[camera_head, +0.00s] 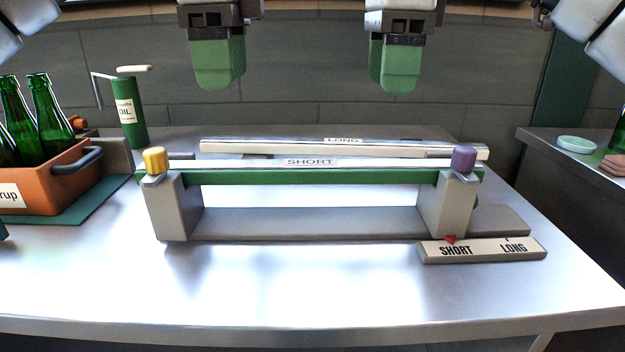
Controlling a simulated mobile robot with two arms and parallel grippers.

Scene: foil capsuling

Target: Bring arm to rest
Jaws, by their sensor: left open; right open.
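My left gripper (218,66) hangs at the top, left of centre, its green fingers pointing down above the work table. My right gripper (395,68) hangs at the top, right of centre, also pointing down. Both are empty and apart from everything below. Beneath them stands a grey stand with two posts. A rail labelled SHORT (260,164) lies across the posts. A yellow cap (155,160) sits at its left end and a purple cap (463,158) at its right end. Behind it lies a rail labelled LONG (280,147).
An orange crate (60,190) with green bottles (45,110) stands at the left on a green mat. A SHORT/LONG plate (482,250) with a red pointer at SHORT lies front right. The table's front (250,290) is clear.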

